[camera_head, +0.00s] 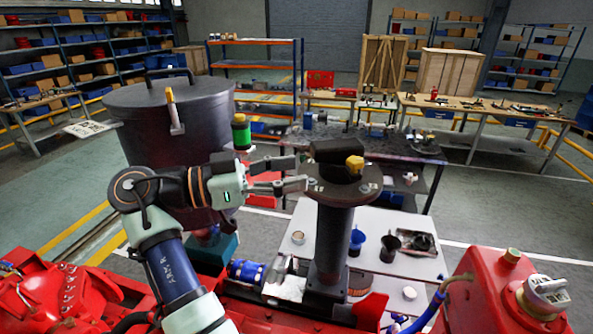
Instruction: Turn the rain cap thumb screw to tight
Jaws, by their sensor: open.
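The black rain cap (333,151) sits on a round flange (343,185) at the top of a dark upright exhaust pipe (332,245), right of centre. A yellow knob (355,163), which looks like the thumb screw, is on the cap's right side. Its exact turn position is too small to tell. My gripper (302,172) points right from the left, its fingers spread and empty. The fingertips are beside the left edge of the flange and cap, on the side away from the yellow knob. I cannot tell whether they touch the flange.
A large grey drum (165,140) with a yellow-handled lever (172,110) and a green-banded cylinder (240,134) stands behind my arm. Red machine parts (490,290) flank the pipe below. A white table (420,262) with cups is behind. Space right of the knob looks clear.

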